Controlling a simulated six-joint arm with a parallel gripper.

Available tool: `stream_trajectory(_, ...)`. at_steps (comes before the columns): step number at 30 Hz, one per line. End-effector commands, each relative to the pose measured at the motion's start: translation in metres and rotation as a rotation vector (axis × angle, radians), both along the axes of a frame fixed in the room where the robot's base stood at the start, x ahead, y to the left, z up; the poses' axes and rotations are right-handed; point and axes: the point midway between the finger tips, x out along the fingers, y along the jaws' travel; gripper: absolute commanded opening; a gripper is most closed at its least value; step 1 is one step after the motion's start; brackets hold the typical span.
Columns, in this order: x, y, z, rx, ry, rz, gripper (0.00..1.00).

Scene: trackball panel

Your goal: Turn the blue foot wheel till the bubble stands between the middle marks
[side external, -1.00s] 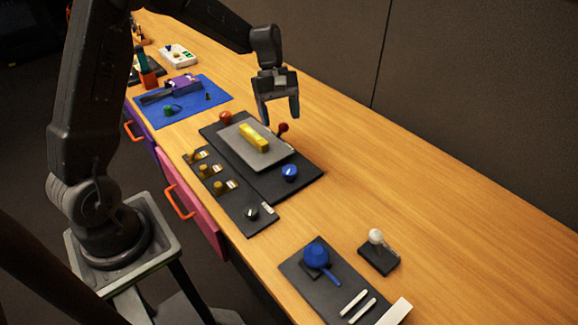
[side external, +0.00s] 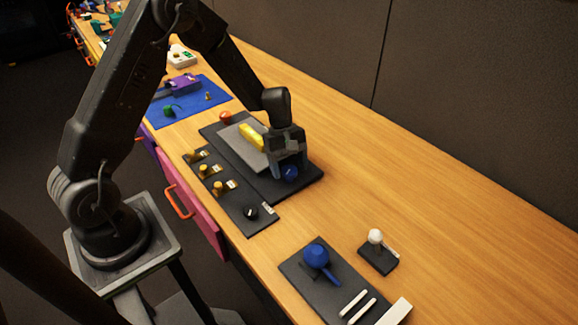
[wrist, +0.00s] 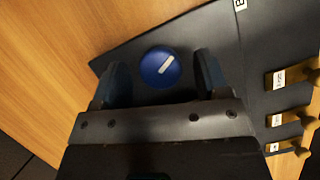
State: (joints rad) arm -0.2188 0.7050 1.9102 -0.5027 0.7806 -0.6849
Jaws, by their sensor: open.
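The blue foot wheel (side external: 289,174) sits on the near right end of a black panel (side external: 313,185). My gripper (side external: 291,168) is open and points down at the wheel. In the wrist view the wheel (wrist: 160,68) is round with a white line across its top, and it lies between my two open fingers with a gap on each side. I cannot tell whether the fingertips are at wheel height. A yellow block-like level (side external: 251,135) lies on a grey plate (side external: 232,138), partly hidden by my gripper. Its bubble and marks are too small to see.
A red knob (side external: 225,117) stands at the panel's far corner. A strip with several yellow switches and a black knob (side external: 251,212) runs along the near left. A white ball joystick (side external: 376,236) and a board with a blue pan (side external: 316,256) lie nearer. The table right of the panel is clear.

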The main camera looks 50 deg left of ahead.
Motion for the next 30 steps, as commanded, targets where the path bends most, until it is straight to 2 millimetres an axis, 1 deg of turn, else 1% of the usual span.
stream_trajectory(9, -0.0005, -0.001, -0.0026, 0.0, 0.001, 0.0, 0.68)
stream_trajectory(24, -0.0004, -0.0007, -0.0023, 0.0, 0.0, 0.0, 0.2)
stream_trajectory(30, -0.0002, -0.0008, -0.0023, 0.0, 0.0, -0.012, 0.2)
